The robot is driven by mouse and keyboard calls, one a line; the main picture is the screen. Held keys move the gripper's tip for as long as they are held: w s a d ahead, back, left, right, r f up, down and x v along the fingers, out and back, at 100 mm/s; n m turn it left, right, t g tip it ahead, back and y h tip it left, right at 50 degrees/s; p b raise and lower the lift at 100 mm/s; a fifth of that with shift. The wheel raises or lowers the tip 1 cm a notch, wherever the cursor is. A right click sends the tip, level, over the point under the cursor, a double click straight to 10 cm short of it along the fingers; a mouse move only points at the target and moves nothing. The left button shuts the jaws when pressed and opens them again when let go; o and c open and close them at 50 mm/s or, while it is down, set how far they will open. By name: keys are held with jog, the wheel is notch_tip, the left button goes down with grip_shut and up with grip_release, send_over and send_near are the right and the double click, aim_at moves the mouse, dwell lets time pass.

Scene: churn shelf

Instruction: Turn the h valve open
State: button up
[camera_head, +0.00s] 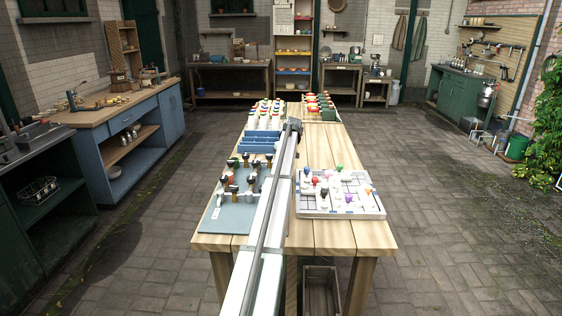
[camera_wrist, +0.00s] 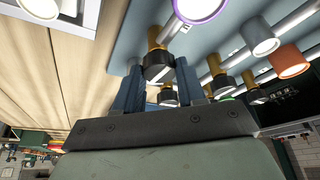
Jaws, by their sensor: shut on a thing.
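The valve board (camera_head: 231,212) is a blue-grey plate on the left half of the wooden table, bearing several valves with black tops and brass stems. In the wrist view, my gripper (camera_wrist: 158,78) has its two fingers on either side of one valve's black knob (camera_wrist: 157,62), shut on it. This valve's brass stem (camera_wrist: 155,38) rises beyond the knob in the picture, beside a grey pipe. I cannot read any letter that marks it as h. In the head view my gripper is hidden and my arm crosses the table's middle.
More brass-stemmed valves (camera_wrist: 218,78) stand close to my gripper. A purple-rimmed cap (camera_wrist: 214,13), a white cap (camera_wrist: 258,36) and an orange cap (camera_wrist: 288,62) are nearby. A white grid tray (camera_head: 335,212) with coloured knobs lies on the right.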

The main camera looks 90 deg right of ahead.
jog(key=shift+n+t, duration=0.3)
jog(key=shift+n, duration=0.4)
jog(key=o, duration=1)
jog(key=shift+o, duration=0.2)
jog(key=shift+y, duration=0.3)
jog(key=v, duration=1.3)
jog(key=shift+a+r, duration=0.2)
jog(key=shift+r, duration=0.15)
